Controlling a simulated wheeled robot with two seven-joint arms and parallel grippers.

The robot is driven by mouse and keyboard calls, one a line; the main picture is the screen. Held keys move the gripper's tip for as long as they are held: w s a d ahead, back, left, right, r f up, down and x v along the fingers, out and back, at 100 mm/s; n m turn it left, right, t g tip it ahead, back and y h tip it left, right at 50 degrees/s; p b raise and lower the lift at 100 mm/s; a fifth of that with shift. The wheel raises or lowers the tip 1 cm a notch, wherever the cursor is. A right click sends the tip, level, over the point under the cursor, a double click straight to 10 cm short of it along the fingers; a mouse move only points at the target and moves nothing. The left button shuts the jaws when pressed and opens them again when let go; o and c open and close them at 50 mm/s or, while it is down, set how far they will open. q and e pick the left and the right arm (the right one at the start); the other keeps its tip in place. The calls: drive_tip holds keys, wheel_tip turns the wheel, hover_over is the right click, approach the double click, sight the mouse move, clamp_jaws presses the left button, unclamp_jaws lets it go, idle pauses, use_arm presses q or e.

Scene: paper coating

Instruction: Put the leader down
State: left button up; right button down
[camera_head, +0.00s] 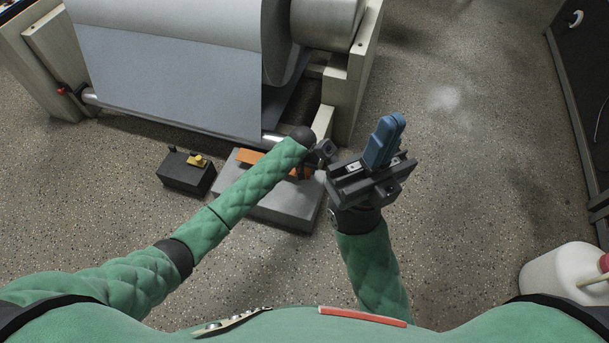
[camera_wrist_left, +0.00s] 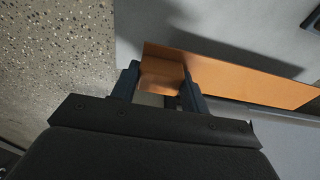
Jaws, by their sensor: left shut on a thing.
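The leader is an orange strip (camera_head: 249,156) over the low grey block (camera_head: 285,207) in front of the roll machine. My left forearm covers part of it in the head view. My left gripper (camera_wrist_left: 160,74) is shut on the near end of the orange strip (camera_wrist_left: 225,78), which lies between its two dark blue fingers. The strip's wide face is tilted up in the wrist view, and a shadow falls behind it on the grey surface. In the head view the left fingertips are mostly hidden. My right gripper (camera_head: 384,138) stands just right of the left one, its blue fingers together and empty.
A large roll of pale sheet (camera_head: 170,75) stands in its frame behind the block. A dark box (camera_head: 186,175) with a yellow part on top sits left of the block. A white container (camera_head: 562,273) stands at lower right.

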use_arm(q)
drive_tip(key=shift+w+f, duration=0.1)
drive_tip(key=shift+f, duration=0.25)
wheel_tip(320, 180, down, 4)
drive_tip(key=shift+r+b, duration=0.25)
drive_tip(key=shift+b, duration=0.7)
drive_tip(key=shift+r, duration=0.1)
drive_tip(key=o, duration=0.9)
drive_tip(key=shift+o, duration=0.6)
